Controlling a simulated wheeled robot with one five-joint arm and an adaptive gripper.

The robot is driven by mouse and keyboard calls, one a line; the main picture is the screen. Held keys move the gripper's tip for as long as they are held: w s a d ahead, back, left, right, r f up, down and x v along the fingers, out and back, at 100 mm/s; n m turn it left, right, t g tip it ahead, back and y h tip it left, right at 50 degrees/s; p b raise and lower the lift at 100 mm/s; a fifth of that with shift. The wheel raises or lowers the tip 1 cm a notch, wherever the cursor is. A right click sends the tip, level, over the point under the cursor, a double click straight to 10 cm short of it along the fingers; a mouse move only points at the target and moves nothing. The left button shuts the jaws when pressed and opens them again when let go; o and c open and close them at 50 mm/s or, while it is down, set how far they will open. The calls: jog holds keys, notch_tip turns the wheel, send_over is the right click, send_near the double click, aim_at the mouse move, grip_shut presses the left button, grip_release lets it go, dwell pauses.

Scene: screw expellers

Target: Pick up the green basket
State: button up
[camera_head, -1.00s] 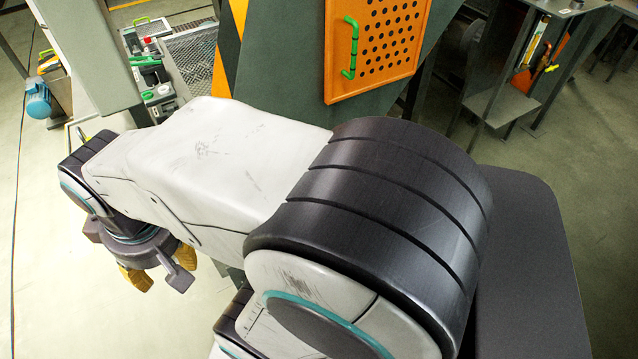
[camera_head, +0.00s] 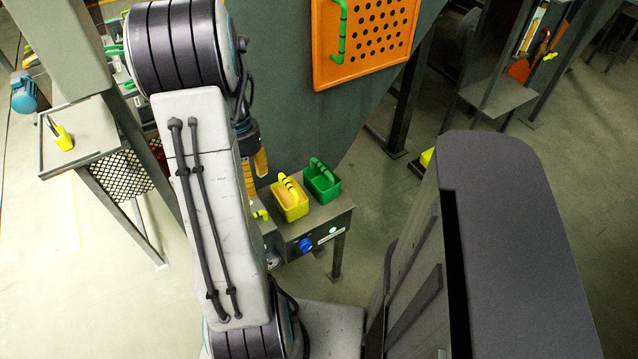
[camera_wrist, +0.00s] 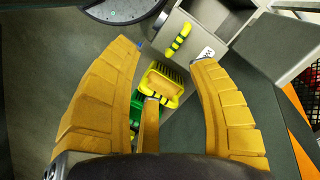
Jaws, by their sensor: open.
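The green basket (camera_head: 322,181) with an upright green handle stands on a small grey metal stand (camera_head: 335,215). A yellow basket (camera_head: 292,204) with a yellow-and-black striped handle stands just left of it. My gripper (camera_head: 257,172) is left of both baskets in the head view, partly hidden by my arm. The yellow basket (camera_wrist: 165,82) shows between the fingers. The green basket shows only in part, beside and behind the left finger.
A yellow-and-black striped handle (camera_wrist: 179,40) lies on grey metal near the yellow basket in the wrist view. A blue knob (camera_head: 305,244) is on the stand's front. An orange perforated panel (camera_head: 365,42) is behind.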

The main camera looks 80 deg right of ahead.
jog(key=s+d+f+m+b, duration=0.1)
jog(key=s+d+f+m, duration=0.75)
jog(key=d, duration=0.25)
jog(key=m+h, duration=0.2)
jog(key=m, duration=1.6)
send_over(320, 167)
jog(key=shift+a+f+t, duration=0.1)
jog(key=shift+f+t, duration=0.05)
jog(key=shift+t, duration=0.15)
jog(key=shift+f, duration=3.65)
jog(key=shift+o, duration=0.2)
grip_shut()
